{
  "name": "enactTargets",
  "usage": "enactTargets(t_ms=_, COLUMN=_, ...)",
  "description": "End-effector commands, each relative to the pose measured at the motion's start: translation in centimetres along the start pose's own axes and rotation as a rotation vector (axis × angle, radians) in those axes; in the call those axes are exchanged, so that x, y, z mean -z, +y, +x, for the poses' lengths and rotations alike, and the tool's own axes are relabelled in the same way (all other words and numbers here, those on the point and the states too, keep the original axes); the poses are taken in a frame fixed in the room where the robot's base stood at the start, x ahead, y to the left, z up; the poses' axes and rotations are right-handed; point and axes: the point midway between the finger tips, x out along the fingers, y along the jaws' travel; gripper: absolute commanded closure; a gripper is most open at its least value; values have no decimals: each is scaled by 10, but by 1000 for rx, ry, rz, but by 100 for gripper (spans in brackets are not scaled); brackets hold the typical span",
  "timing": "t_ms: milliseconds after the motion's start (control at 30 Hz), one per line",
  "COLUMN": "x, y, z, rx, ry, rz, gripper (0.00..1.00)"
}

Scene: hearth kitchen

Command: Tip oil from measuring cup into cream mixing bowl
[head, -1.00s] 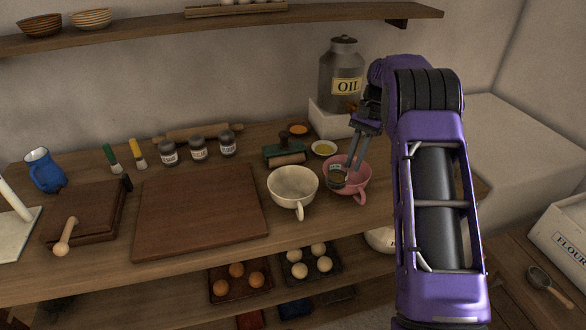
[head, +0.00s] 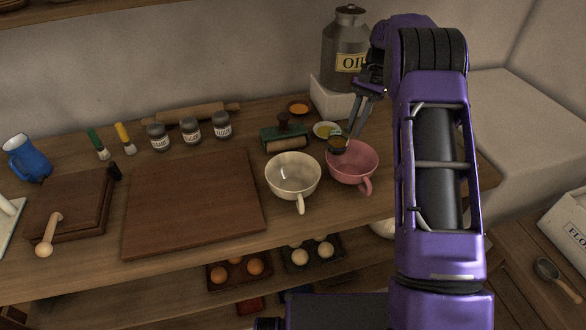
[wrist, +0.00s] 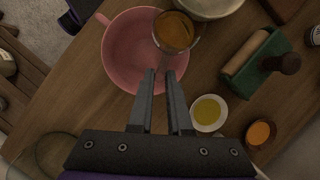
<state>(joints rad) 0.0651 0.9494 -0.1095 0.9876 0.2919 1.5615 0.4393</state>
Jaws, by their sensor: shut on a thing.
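My gripper (wrist: 161,75) is shut on the measuring cup (wrist: 174,31), seemingly by its handle. The cup is small and round and holds amber oil. In the head view the cup (head: 338,145) looks about level, at the far left rim of the pink bowl (head: 352,175). The cream mixing bowl (head: 293,184) stands just left of the pink one, its handle facing the front; its visible inside looks empty. In the wrist view the cup overlaps the pink bowl's rim (wrist: 104,50), with the cream bowl (wrist: 210,8) partly cut off at the top edge.
A small dish of yellow liquid (head: 326,130) and a green-based roller tool (head: 286,138) stand behind the bowls. The oil can (head: 346,50) stands on a white block at the back. A wooden board (head: 195,200) lies left of the cream bowl.

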Motion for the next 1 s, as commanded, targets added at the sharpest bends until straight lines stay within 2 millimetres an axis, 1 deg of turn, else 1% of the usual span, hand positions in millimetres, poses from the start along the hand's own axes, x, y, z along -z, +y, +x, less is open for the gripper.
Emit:
enactTargets(t_ms=133, x=-2, y=4, z=-1, rx=18, ry=-1, rz=42, gripper=100)
enactTargets(t_ms=433, x=-7, y=19, z=2, rx=93, ry=-7, rz=224, gripper=100)
enactTargets(t_ms=767, x=-8, y=20, z=2, rx=100, ry=-6, rz=245, gripper=100)
enactTargets(t_ms=1000, x=-15, y=16, z=-1, rx=83, ry=43, rz=255, gripper=100)
